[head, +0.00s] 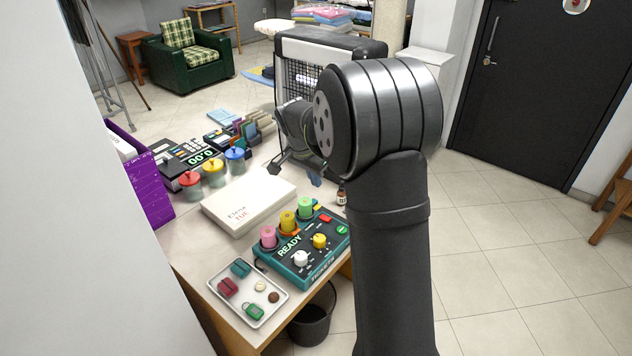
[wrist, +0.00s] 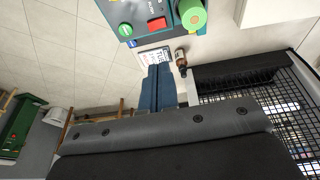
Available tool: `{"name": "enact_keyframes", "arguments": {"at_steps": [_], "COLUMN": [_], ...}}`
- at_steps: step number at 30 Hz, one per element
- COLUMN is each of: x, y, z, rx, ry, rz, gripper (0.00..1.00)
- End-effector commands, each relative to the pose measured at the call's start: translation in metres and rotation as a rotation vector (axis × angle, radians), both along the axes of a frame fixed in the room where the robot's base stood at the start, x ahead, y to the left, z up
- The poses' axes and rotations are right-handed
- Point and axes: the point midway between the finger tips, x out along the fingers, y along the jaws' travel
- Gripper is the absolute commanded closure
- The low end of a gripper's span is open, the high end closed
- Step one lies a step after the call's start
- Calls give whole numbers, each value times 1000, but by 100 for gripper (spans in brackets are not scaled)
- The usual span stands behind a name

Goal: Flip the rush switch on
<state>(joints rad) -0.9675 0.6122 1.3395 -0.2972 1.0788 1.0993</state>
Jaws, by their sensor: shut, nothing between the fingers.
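The teal control box (head: 296,262) marked READY stands near the front of the counter. It carries a red rocker switch (head: 326,218), a green round button (head: 342,229), and white and yellow knobs. The red switch also shows in the wrist view (wrist: 157,23) beside small lettering too small to read surely; which way it is tipped I cannot tell. My gripper (wrist: 160,68) is shut and empty, its blue fingers together. It is apart from the box, on the far side of it; in the head view my arm partly hides it.
Pink, yellow and green spools (head: 305,208) stand at the box's back edge. A small brown bottle (head: 341,194) stands close by. A white box (head: 248,202) lies to the left, and a tray (head: 226,292) of small items lies in front. A black wire-fronted crate (head: 330,47) stands behind my gripper.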

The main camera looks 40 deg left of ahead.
Motion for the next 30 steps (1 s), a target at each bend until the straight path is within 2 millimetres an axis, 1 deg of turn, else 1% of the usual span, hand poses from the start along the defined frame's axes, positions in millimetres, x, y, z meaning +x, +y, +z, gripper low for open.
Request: {"name": "enact_keyframes", "arguments": {"at_steps": [4,12,16,20,27,30], "x": [1,2,4,11,25,31], "y": [-13,-12,-13,-15,-17,-18], "z": [2,1,-9,-30,-80,-98], "rx": [0,0,-3,-3,-3,-2], "ry": [-1,-1,1,1,2,2], "rz": [-1,-1,-2,-3,-3,-3], "gripper": [100,100,100,100,100,100]}}
